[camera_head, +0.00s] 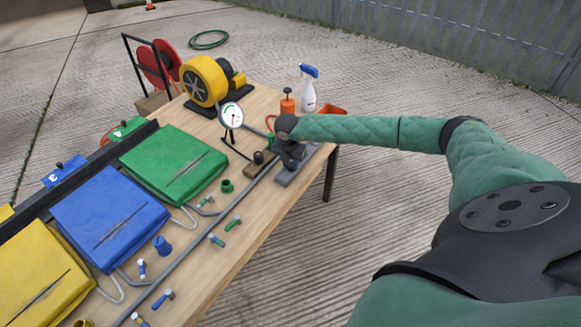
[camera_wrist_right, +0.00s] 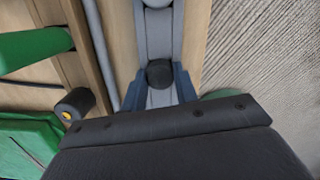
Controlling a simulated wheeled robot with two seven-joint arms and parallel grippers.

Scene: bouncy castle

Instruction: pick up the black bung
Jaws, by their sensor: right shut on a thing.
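The black bung (camera_wrist_right: 160,74) shows in the right wrist view as a dark round thing between the two fingers. My right gripper (camera_wrist_right: 158,92) is shut on it, with a blue-grey finger on each side. In the head view my right gripper (camera_head: 290,163) is at the table's right edge, over a grey holder (camera_head: 288,177). My left gripper is not in view.
The wooden table (camera_head: 262,215) holds yellow, blue (camera_head: 110,215) and green (camera_head: 174,162) pads, a gauge (camera_head: 231,116), a yellow blower (camera_head: 204,80) and a spray bottle (camera_head: 308,90). A dark-topped block (camera_head: 258,158) is just left of the gripper. Small valves lie along the grey pipe.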

